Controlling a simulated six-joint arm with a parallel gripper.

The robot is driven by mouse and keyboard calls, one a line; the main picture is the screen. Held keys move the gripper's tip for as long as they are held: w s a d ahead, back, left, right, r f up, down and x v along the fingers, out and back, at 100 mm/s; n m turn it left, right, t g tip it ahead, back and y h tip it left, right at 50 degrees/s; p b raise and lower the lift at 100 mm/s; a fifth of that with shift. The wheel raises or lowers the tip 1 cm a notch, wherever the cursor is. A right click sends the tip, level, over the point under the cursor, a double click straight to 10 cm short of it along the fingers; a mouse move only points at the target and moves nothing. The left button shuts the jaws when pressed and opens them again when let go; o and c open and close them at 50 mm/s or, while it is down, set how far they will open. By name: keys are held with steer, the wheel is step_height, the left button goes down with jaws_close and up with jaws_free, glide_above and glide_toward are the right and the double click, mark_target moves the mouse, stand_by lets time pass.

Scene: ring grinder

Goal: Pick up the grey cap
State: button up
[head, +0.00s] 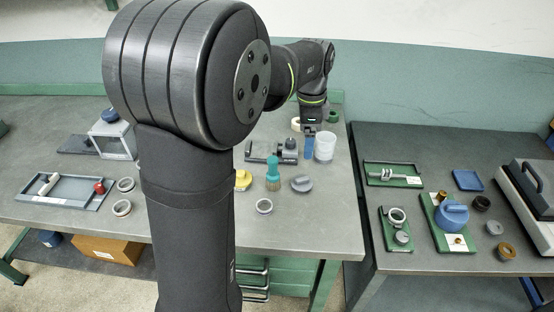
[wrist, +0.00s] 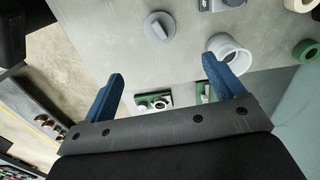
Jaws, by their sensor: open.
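The grey cap (head: 302,184), a round disc with a raised grip bar, lies on the left table near its right side. It also shows in the wrist view (wrist: 160,27), near the top and beyond my fingertips. My gripper (head: 309,150) is above the back of this table, with blue fingers pointing down. In the wrist view my gripper (wrist: 163,68) has its fingers wide apart with nothing between them. The cap is clear of both fingers.
A white cup (head: 325,147) stands beside my gripper. A dark fixture (head: 270,151), a teal-handled brush (head: 273,175), a yellow part (head: 243,179) and a metal ring (head: 264,206) lie around the cap. A gap separates this table from the right table (head: 440,262), which holds green trays.

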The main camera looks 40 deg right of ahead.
steer(key=r+n, duration=0.1)
steer(key=n, duration=0.7)
glide_above(302, 178)
steer(key=f, duration=1.1)
steer(key=shift+w+d+f, duration=0.15)
steer(key=shift+w+f, duration=0.1)
steer(key=shift+w, duration=0.05)
steer(key=shift+s+f, duration=0.2)
steer(key=shift+f, duration=1.2)
steer(key=shift+s+f, duration=0.2)
steer(key=shift+f, duration=1.15)
steer(key=c, duration=1.1)
